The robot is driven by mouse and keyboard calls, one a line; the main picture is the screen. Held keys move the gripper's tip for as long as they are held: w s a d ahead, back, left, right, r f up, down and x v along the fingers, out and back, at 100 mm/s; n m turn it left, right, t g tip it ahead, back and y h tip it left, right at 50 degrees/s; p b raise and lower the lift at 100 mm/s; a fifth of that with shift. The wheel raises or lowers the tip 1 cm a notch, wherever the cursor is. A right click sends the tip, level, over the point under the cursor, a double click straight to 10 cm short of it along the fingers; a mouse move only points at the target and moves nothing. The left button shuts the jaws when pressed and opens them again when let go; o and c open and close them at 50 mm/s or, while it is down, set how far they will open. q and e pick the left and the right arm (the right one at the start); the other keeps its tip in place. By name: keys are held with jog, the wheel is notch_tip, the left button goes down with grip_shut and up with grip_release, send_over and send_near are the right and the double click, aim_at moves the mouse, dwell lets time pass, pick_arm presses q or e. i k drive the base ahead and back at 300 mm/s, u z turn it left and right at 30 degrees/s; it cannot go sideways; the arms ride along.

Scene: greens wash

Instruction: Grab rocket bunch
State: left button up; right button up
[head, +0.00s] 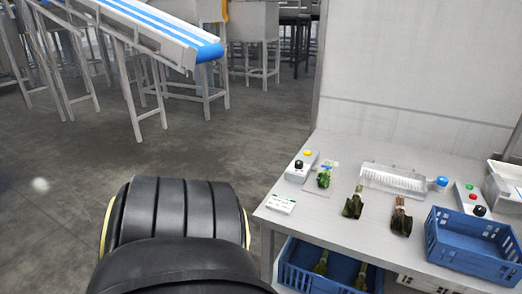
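Three leafy bunches lie on the grey worktable (335,150). A bright green bunch (324,180) with a bit of blue by it lies at the left, on a small pale sheet. A darker green bunch with pale stems (353,206) lies in the middle. A dark bunch with reddish-brown stems (401,222) lies to its right. I cannot tell for sure which one is rocket. More bunches show partly in the blue crate (300,285) below the tabletop. Neither of my grippers is in view.
A blue crate (470,245) stands at the table's right front. Behind the bunches is a clear tray (392,180) with a blue-capped container (440,183). Button boxes (301,166) (470,198) and a white label (281,204) are on the table. A conveyor (165,30) stands far left; open floor lies between.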

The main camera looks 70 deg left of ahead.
aim_at(324, 176)
jog(key=u, duration=1.6)
jog(key=i, duration=1)
